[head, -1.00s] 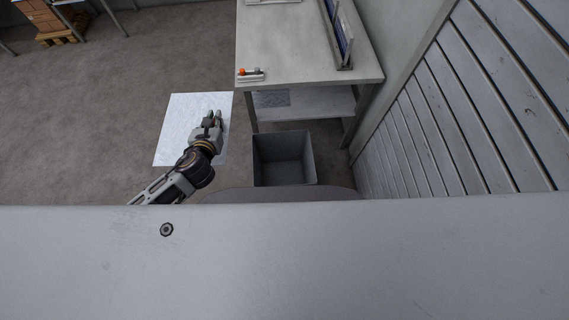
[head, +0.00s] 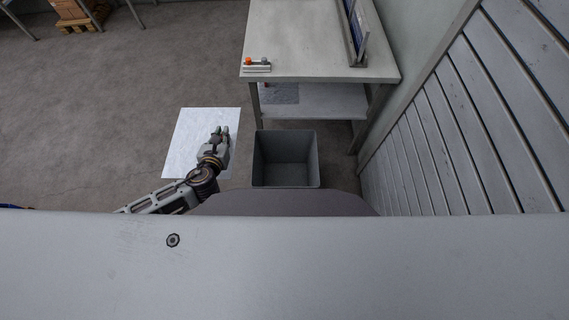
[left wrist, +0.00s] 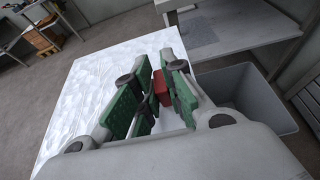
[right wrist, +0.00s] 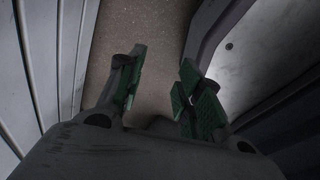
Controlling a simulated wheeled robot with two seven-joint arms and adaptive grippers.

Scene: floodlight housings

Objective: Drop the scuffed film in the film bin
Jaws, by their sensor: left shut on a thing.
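The scuffed film (head: 185,140) is a large whitish, mottled sheet left of the bin in the head view. It also fills the left part of the left wrist view (left wrist: 95,85). My left gripper (head: 221,132) is shut on the film near its right edge, holding it out flat. A small red block (left wrist: 160,87) shows between its green-padded fingers in the left wrist view. The film bin (head: 286,184) is a grey open box just right of the film, and its visible inside looks empty. My right gripper (right wrist: 160,85) is open and empty, seen only in its own wrist view.
A grey table (head: 310,45) stands behind the bin, with a lower shelf (head: 330,100) bearing a grey sheet (head: 280,93). A slatted wall (head: 460,120) closes the right side. Open floor (head: 120,90) lies to the left. A pallet with boxes (head: 75,12) is far left.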

